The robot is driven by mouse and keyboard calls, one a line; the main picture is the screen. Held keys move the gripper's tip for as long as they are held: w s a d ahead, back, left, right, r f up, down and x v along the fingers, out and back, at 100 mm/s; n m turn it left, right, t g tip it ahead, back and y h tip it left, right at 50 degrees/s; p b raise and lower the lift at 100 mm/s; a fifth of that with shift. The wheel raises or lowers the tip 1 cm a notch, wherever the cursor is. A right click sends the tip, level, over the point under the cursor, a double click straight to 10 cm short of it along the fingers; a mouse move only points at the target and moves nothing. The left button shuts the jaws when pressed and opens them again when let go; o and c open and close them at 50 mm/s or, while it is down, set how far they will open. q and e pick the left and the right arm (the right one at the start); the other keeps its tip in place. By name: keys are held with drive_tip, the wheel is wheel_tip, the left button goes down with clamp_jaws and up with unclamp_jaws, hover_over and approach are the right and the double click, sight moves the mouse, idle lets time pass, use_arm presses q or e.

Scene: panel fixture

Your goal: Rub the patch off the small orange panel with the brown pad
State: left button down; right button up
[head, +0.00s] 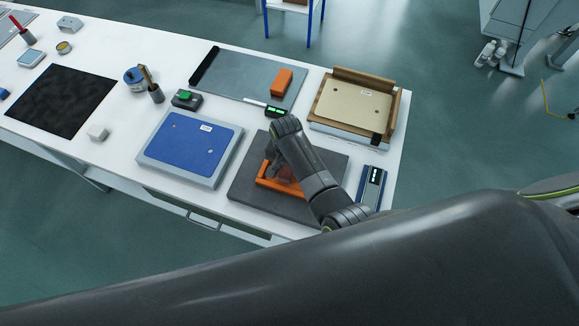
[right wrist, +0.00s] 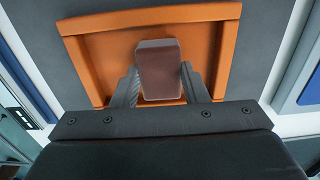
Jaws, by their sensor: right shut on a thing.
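The small orange panel (head: 282,188) has a raised rim and lies on a dark grey mat (head: 240,186). In the right wrist view the panel (right wrist: 100,55) fills the upper middle, its inner face a darker orange. My right gripper (head: 272,168) is over the panel, partly hidden by its own arm. In the right wrist view my right gripper (right wrist: 160,88) is shut on the brown pad (right wrist: 160,72), within the panel's rim. I cannot tell whether the pad touches the face. No patch shows clearly; the pad and arm hide part of the face. My left gripper is out of view.
A blue panel (head: 190,144) on a grey base stands left of the mat. A beige panel (head: 352,104) in a wooden frame is behind right. An orange block (head: 282,82) lies on a grey board (head: 235,75). A blue device (head: 371,187) stands right of the mat.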

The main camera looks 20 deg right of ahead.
drive_tip(key=shift+a, duration=0.15)
drive_tip(key=shift+w+a, duration=0.3)
drive_tip(key=shift+w, duration=0.05)
drive_tip(key=shift+w+a+f+b, duration=0.15)
drive_tip(key=shift+w+a+b, duration=0.1)
drive_tip(key=shift+a+b, duration=0.25)
drive_tip(key=shift+s+d+p, duration=0.35)
drive_tip(key=shift+d+p, duration=0.1)
drive_tip(key=shift+p, duration=0.3)
drive_tip(key=shift+s+d, duration=0.4)
drive_tip(key=shift+d, duration=0.25)
drive_tip(key=shift+s+d, duration=0.35)
drive_tip(key=shift+d, duration=0.25)
drive_tip(key=shift+s, duration=0.1)
drive_tip(key=shift+s+d, duration=0.3)
drive_tip(key=shift+d, duration=0.25)
drive_tip(key=shift+s+d, duration=0.3)
drive_tip(key=shift+d, duration=0.2)
drive_tip(key=shift+r, duration=0.2)
